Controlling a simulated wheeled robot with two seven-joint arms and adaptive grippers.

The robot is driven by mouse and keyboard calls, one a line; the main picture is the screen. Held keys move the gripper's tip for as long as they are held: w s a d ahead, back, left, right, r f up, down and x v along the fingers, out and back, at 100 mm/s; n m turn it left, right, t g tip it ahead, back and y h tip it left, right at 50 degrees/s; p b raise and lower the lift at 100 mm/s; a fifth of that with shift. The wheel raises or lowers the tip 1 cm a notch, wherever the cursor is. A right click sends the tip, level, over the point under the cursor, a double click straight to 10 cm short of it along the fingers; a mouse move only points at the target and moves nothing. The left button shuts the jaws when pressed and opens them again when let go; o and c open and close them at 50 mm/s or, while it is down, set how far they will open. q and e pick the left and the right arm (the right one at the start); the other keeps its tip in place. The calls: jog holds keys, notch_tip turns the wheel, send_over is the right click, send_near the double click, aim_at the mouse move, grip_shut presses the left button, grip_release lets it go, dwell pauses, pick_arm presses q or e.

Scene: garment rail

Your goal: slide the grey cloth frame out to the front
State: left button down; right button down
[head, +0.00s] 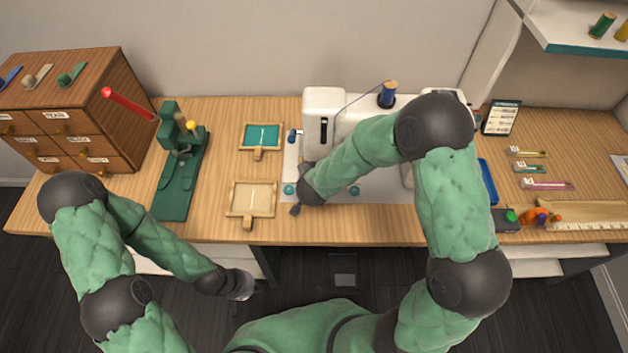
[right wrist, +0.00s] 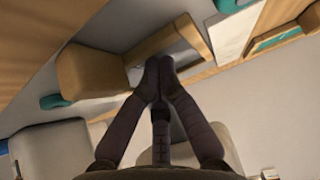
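My right gripper (head: 298,208) is low at the front left of the sewing machine (head: 325,110). In the right wrist view its fingertips (right wrist: 160,68) meet with no gap showing, close to a wooden frame (right wrist: 192,35) with greyish cloth inside and a thick tan block at one end. Whether they touch it I cannot tell. In the head view my right arm hides that place. Another wooden frame (head: 252,199) with pale beige cloth lies left of the machine, its handle toward the front. My left gripper (head: 242,287) hangs low before the table; its fingers are unclear.
A teal-cloth frame (head: 261,136) lies behind the beige one. Two teal knobs, one of them left (head: 289,189), sit on the machine's pale base. A green press (head: 181,165) and drawer cabinet (head: 75,110) stand left. Small tools and a ruler (head: 590,224) lie right.

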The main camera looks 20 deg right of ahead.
aim_at(313, 214)
pick_arm(q)
jog(key=shift+r, duration=0.1)
pick_arm(e)
jog(key=shift+s, duration=0.1)
